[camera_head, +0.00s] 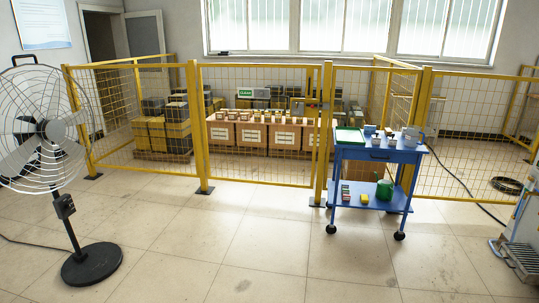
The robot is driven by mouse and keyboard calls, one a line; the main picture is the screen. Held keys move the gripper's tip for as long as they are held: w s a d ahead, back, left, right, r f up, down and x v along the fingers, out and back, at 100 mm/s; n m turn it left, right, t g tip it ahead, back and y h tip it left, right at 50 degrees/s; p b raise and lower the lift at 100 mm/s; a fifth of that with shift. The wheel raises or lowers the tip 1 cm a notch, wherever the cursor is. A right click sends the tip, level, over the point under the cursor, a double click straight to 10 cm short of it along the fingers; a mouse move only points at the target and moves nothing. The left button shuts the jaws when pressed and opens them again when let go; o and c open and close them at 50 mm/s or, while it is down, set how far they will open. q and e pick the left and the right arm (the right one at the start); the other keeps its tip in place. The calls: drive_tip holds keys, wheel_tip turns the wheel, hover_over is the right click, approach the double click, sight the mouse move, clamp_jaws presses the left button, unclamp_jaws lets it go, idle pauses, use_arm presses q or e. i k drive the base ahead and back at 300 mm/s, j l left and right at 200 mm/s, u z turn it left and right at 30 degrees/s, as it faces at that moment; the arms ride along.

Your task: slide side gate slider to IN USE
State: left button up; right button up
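A yellow mesh fence with a gate panel (258,150) stands across the middle of the room. A small sign plate (253,92), white with a green part at its left, hangs on the upper mesh of this panel; it may be the side gate slider, and its lettering is too small to read surely. A grey latch (311,104) sits near the panel's upper right, by the post. Neither of my grippers is in view.
A blue trolley (376,155) with cups, a green tray and a green watering can stands before the fence at right. A pedestal fan (42,130) stands at left. Boxes (284,136) sit behind the mesh. A cable coil (507,185) lies at right. The middle floor is clear.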

sight(261, 94)
drive_tip(key=i, duration=2.5)
drive_tip(key=i+l+u, duration=0.1)
drive_tip(key=i, duration=1.15)
drive_tip(key=i+l, duration=0.1)
drive_tip(key=i, duration=1.15)
